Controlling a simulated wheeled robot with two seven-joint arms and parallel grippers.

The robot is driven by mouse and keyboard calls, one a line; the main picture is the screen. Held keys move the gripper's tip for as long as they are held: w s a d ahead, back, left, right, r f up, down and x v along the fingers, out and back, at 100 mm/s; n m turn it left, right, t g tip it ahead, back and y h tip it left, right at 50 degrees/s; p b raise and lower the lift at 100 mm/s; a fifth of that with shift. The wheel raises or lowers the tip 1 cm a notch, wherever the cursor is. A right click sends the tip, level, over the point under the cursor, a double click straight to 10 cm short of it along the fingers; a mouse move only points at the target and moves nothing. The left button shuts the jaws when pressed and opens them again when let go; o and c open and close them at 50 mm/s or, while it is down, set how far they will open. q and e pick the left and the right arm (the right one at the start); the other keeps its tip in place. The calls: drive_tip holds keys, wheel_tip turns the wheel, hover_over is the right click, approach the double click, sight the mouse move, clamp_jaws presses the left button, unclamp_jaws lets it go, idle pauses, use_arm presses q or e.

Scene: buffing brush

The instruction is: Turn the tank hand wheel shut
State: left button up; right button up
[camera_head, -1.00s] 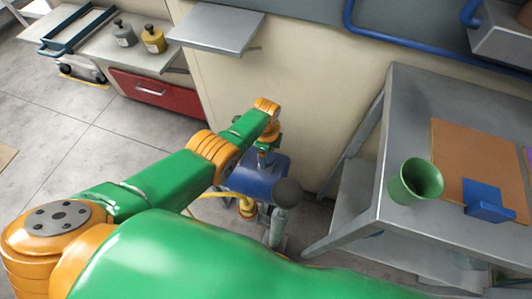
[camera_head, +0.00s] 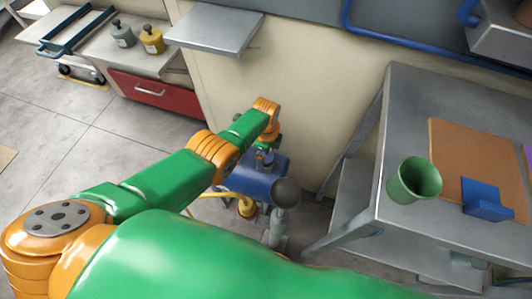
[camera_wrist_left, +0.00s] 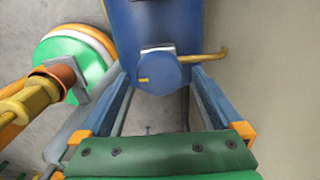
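The blue tank (camera_head: 262,183) stands low against the cream wall, partly hidden by my left arm. In the left wrist view the tank body (camera_wrist_left: 155,22) fills the top middle. A round blue hand wheel (camera_wrist_left: 158,76) with a small yellow mark faces the camera below it. My left gripper (camera_wrist_left: 160,82) has one finger on each side of this wheel, the tips close to its rim. I cannot tell whether they touch it. In the head view the left gripper (camera_head: 264,152) points down at the tank and its fingertips are hidden. My right gripper is out of view.
A grey post with a dark ball top (camera_head: 286,194) and a yellow fitting (camera_head: 246,207) stand close to the tank. A metal table (camera_head: 400,120) at right holds a green cup (camera_head: 414,181). A grey shelf (camera_head: 215,30) juts from the wall.

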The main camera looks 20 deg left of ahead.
sight(266, 157)
use_arm(q)
wheel_tip(266, 157, up, 7)
drive_tip(key=p, duration=0.6)
drive_tip(key=shift+r, duration=0.15)
drive_tip(key=shift+s+f, duration=0.1)
drive_tip(key=shift+f, duration=0.1)
